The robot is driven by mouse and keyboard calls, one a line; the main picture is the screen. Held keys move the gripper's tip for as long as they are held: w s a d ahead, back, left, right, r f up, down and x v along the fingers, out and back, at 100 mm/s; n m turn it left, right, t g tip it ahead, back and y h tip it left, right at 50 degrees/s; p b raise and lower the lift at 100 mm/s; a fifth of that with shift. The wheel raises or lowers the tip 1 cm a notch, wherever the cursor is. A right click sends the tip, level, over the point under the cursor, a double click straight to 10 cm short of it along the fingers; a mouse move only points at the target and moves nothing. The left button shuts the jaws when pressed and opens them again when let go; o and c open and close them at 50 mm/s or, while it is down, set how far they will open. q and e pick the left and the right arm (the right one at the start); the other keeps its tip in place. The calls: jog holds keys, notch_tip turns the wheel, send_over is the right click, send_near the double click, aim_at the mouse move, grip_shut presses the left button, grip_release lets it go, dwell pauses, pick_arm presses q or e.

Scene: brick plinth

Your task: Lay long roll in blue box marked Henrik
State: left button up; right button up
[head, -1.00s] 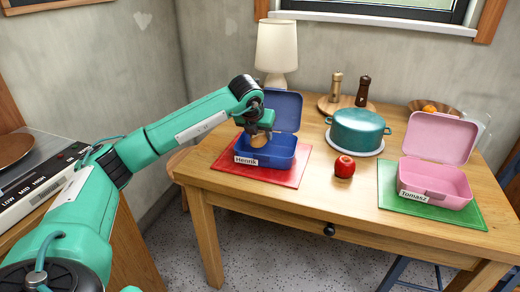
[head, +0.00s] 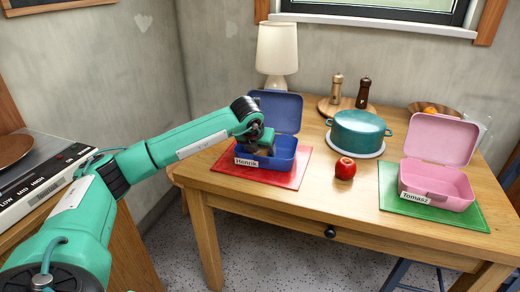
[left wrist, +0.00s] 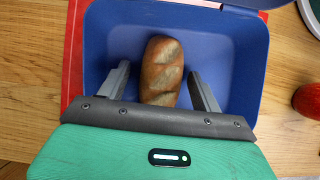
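The long roll (left wrist: 162,72), brown with pale scored slashes, lies in the blue box (left wrist: 105,38) in the left wrist view. The blue box (head: 283,162) stands open with its lid up on a red mat, its label reading Henrik. My left gripper (left wrist: 160,72) is open, its two grey fingers on either side of the roll with a gap showing at each side. In the head view my left gripper (head: 260,149) reaches down into the box, and the roll is hidden there. My right gripper is not in view.
A red apple (head: 345,168) stands right of the red mat (head: 288,180). A pink open box (head: 450,187) marked Tomasz sits on a green mat (head: 465,217). A teal pot (head: 357,133), a lamp (head: 276,50) and two mills stand behind. The table's front middle is clear.

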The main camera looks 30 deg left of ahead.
pick_arm(q)
jog(key=shift+r, duration=0.1)
jog(key=p+v, duration=0.1)
jog(key=v, duration=1.1)
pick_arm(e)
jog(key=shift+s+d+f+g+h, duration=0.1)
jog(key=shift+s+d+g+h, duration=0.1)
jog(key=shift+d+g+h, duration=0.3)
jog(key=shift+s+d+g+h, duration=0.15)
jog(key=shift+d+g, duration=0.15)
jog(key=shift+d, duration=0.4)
